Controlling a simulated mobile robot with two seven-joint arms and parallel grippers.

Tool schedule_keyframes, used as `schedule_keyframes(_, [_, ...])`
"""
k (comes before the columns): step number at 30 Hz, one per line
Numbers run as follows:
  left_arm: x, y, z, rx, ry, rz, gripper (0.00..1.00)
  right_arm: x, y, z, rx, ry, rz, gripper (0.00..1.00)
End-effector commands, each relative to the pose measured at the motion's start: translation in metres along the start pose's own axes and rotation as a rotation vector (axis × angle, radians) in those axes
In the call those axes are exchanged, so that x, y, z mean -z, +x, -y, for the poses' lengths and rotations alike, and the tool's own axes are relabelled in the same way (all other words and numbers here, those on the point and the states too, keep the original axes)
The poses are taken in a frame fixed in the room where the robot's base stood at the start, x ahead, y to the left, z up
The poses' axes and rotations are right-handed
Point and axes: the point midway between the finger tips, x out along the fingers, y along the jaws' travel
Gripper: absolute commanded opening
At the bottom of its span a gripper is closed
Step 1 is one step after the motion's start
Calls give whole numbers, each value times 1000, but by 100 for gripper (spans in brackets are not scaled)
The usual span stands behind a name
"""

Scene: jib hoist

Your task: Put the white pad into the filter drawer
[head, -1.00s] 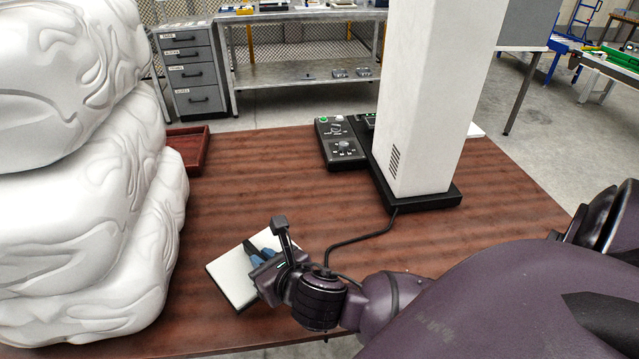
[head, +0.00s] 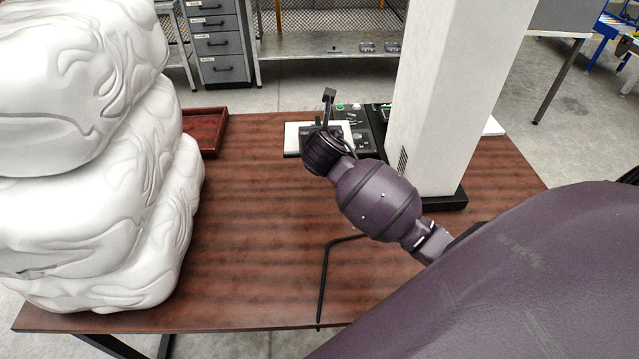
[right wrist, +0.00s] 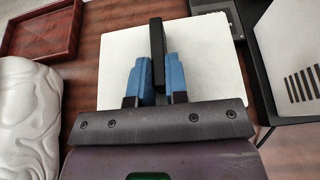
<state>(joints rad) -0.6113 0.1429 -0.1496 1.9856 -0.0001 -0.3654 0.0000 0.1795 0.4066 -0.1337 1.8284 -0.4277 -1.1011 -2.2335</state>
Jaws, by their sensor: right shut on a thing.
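The white pad (head: 291,138) is a flat square plate held level near the back edge of the table, left of the black control box. It fills the middle of the right wrist view (right wrist: 118,62), with a black upright bar (right wrist: 157,40) over it. In the head view my wrist hides the fingers and part of the pad. My left gripper is not in view.
A tall white column (head: 445,100) on a black base stands right of the black control box (head: 368,128). A red-brown tray (head: 208,132) lies at the back left. Stacked white sculpted blocks (head: 90,170) fill the left. A black cable (head: 323,275) crosses the table's front.

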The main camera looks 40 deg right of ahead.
Motion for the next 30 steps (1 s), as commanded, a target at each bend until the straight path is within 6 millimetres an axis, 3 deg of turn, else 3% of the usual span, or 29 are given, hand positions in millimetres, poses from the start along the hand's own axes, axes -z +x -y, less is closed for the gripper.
schedule_keyframes(18, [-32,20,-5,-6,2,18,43,124,50,0,1,-2,-7,0])
schedule_keyframes(30, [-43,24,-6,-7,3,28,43,150,62,0,0,-2,-2,0])
